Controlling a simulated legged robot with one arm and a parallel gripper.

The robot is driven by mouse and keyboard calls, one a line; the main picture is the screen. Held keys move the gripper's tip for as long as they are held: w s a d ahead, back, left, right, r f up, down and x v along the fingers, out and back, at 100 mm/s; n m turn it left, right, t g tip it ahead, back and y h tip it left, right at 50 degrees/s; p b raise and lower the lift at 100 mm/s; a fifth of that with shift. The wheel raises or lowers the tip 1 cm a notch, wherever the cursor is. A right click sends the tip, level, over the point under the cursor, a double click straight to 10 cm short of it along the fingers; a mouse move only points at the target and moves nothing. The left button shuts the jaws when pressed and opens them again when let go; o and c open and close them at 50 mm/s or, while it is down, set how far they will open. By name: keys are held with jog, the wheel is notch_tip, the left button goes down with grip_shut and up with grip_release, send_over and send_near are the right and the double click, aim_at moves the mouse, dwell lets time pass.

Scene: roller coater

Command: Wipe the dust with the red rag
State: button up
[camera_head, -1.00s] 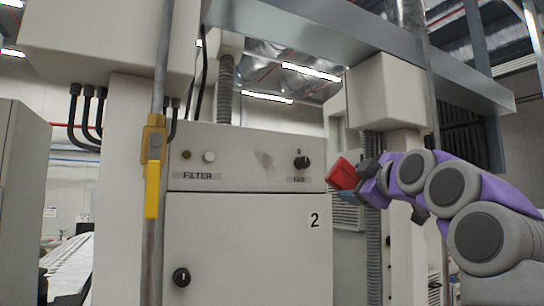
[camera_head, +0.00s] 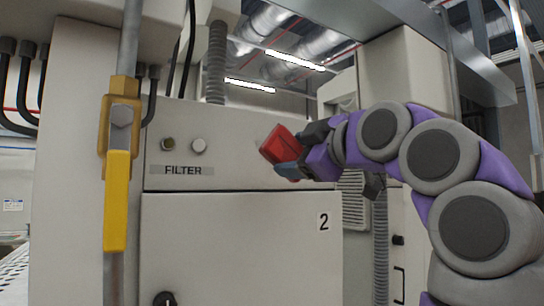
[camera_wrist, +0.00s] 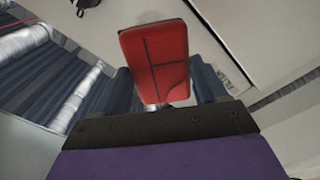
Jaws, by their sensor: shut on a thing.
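My gripper (camera_head: 297,153) is shut on the red rag (camera_head: 278,146), a block-like red pad, in front of the upper panel of the filter cabinet (camera_head: 240,222). In the wrist view the rag (camera_wrist: 155,60) sits between the two blue-grey fingers and sticks out beyond them toward the pale panel. I cannot tell whether the rag touches the panel. The grey dust smudge seen earlier on the upper panel is mostly or wholly hidden behind the rag and gripper in the head view.
A pipe with a yellow valve handle (camera_head: 117,200) stands at the front left. Two small round indicators, one dark (camera_head: 168,144) and one pale (camera_head: 198,146), sit above the FILTER label (camera_head: 181,170). Grey beams and a box-shaped unit (camera_head: 405,65) are at the upper right.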

jog(key=shift+w, duration=0.2)
jog(key=shift+s+a+r, duration=0.1)
jog(key=shift+a+r, duration=0.1)
jog(key=shift+a, duration=0.5)
jog(key=w+a, duration=0.1)
jog(key=a, duration=0.1)
jog(key=w+a+p, duration=0.1)
jog(key=w, duration=0.1)
jog(key=shift+a+f, duration=0.15)
jog(key=shift+a, duration=0.25)
jog(key=shift+w+a+p, duration=0.1)
jog(key=shift+w+p, duration=0.4)
jog(key=shift+p, duration=0.05)
jog(key=shift+w+d, duration=0.3)
jog(key=shift+d, duration=0.1)
jog(key=shift+a, duration=0.7)
jog(key=shift+w+d, duration=0.25)
jog(key=shift+d, duration=0.1)
jog(key=shift+w+a+p, duration=0.1)
jog(key=shift+w+p, duration=0.05)
jog(key=shift+p, duration=0.2)
